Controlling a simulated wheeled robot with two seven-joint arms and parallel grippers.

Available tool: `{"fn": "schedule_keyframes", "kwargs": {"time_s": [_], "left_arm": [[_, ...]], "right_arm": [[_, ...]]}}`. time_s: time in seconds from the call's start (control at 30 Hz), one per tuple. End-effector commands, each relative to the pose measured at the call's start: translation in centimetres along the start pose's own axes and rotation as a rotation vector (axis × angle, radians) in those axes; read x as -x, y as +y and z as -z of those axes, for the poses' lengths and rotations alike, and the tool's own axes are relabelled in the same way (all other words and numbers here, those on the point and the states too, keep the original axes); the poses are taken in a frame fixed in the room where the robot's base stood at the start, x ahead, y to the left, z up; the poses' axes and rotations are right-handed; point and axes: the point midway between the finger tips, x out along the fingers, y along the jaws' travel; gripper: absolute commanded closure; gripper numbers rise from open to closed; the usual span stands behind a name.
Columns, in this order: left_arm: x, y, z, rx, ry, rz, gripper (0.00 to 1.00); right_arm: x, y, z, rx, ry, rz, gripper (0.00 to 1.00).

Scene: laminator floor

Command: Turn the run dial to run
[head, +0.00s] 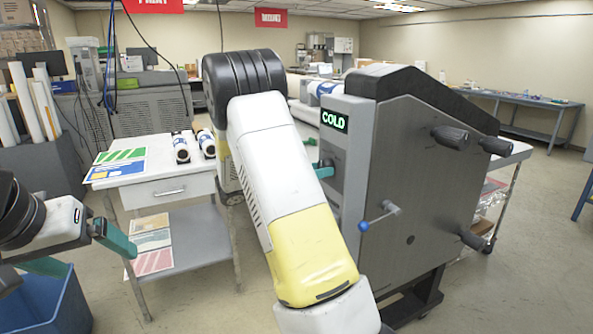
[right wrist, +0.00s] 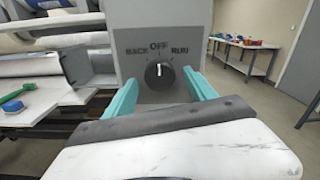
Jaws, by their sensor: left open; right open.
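The run dial (right wrist: 159,76) is a round black knob on the laminator's grey panel, under the words BACK, OFF and RUN. Its white mark points up, toward OFF. My right gripper (right wrist: 160,82) is open, with one teal finger on each side of the dial; I cannot tell whether they touch it. In the head view the laminator (head: 420,190) shows a green COLD display (head: 335,121). My right arm hides the dial there, and only a bit of teal finger shows at the panel. My left gripper (head: 82,254) is open and empty at the lower left.
A blue-knobbed crank (head: 378,217) and black handles stick out of the laminator's side. A white cart (head: 165,187) with prints and rolls stands left of my right arm. A blue bin (head: 50,305) is below my left gripper. Floor at the right is clear.

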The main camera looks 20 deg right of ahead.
Motion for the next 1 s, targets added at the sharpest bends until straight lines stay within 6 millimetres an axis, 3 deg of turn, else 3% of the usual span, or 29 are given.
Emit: {"fn": "schedule_keyframes", "kwargs": {"time_s": [0.37,0.67,1.0], "left_arm": [[0.0,0.0,0.0,0.0,0.0,0.0,0.09],[0.0,0.0,0.0,0.0,0.0,0.0,0.09],[0.0,0.0,0.0,0.0,0.0,0.0,0.09]], "right_arm": [[-0.73,-0.01,0.01,0.0,0.001,-0.001,0.37],[-0.71,-0.01,0.02,0.0,0.001,-0.001,0.96],[-0.7,0.02,0.01,-0.054,0.001,-0.001,0.98]]}}
